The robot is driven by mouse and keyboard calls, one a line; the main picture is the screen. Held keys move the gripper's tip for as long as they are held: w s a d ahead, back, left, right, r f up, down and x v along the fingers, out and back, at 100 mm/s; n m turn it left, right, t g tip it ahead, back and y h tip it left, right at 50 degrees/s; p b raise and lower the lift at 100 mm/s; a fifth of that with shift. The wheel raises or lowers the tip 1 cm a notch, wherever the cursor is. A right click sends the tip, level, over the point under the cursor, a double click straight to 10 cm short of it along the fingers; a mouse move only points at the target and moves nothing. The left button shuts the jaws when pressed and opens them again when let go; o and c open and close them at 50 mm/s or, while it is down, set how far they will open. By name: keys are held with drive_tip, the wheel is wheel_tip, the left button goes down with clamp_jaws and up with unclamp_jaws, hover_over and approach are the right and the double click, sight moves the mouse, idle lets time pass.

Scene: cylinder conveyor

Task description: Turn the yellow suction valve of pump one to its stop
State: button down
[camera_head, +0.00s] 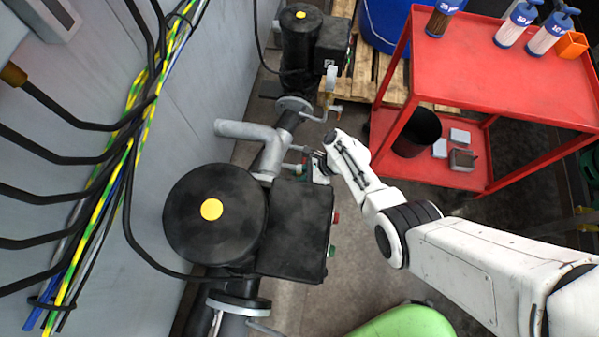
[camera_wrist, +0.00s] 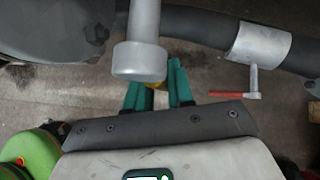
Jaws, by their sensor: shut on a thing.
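My gripper (camera_head: 318,167) reaches in from the right beside the grey pipework (camera_head: 270,155) of the near pump. In the wrist view the two teal fingers of my gripper (camera_wrist: 157,88) are shut on a small yellow piece, the yellow valve (camera_wrist: 160,98). Most of the valve is hidden by a grey capped pipe stub (camera_wrist: 140,62) and the fingers. I cannot tell its turn angle. In the head view I cannot make out the valve at the gripper. The near pump (camera_head: 212,245) has a round black motor with a yellow dot and a black box.
A second pump (camera_head: 300,45) stands at the back by a wooden pallet. A red cart (camera_head: 500,85) with a black bucket (camera_head: 415,135) is at right. A red-handled lever (camera_wrist: 238,95) hangs from a pipe. Cables run along the left wall. Something green (camera_head: 405,322) shows at the bottom.

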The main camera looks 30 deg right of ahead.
drive_tip(key=shift+s+f, duration=0.15)
drive_tip(key=shift+s, duration=0.05)
drive_tip(key=c, duration=1.3)
unclamp_jaws()
drive_tip(key=shift+a, duration=0.1)
drive_tip(key=shift+o, duration=1)
drive_tip(key=shift+w, duration=0.1)
drive_tip(key=p+v, duration=0.4)
drive_tip(key=v, duration=0.7)
